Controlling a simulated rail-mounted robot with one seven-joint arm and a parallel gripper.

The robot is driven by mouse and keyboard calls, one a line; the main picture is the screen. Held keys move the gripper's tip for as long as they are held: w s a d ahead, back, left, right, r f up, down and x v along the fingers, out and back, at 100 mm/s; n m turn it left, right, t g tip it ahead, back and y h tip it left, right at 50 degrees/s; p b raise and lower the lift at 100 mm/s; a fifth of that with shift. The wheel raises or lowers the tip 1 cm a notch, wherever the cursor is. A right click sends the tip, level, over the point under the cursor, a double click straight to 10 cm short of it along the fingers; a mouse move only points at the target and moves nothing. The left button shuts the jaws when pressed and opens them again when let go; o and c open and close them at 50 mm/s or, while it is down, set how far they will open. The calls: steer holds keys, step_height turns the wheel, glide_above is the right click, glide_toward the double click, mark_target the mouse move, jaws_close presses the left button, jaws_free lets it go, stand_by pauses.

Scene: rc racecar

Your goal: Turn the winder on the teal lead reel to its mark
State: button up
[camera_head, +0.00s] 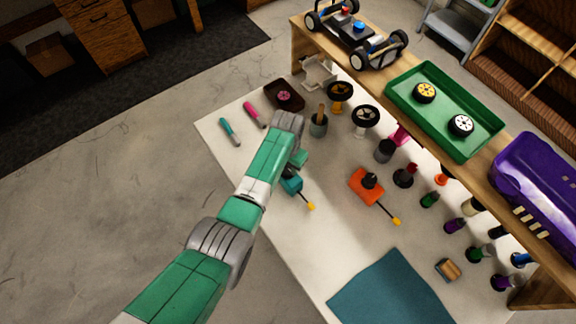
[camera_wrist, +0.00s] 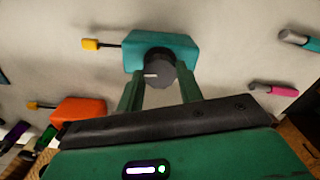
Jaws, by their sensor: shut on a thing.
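The teal lead reel (camera_head: 291,183) lies on the white table, partly hidden behind my arm in the head view. A short dark lead with a yellow tip runs out from it. In the wrist view its teal body (camera_wrist: 183,44) carries a round dark winder (camera_wrist: 158,70) with a pale line on its face, pointing left. My gripper (camera_wrist: 160,85) is shut on the winder, one green finger on each side. No separate target mark on the reel body can be made out. The fingertips are hard to see in the head view.
An orange reel (camera_head: 366,186) with a dark knob stands to the right. A dark cup (camera_head: 318,126), a teal pen (camera_head: 229,131) and a pink pen (camera_head: 254,115) are nearby. Several small bottles line the right. A blue cloth (camera_head: 390,295) lies at the front.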

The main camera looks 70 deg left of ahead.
steer(key=n, duration=0.3)
steer(key=shift+n, duration=0.3)
steer(key=shift+n, duration=1.7)
steer(key=n, duration=0.3)
steer(key=o, duration=0.9)
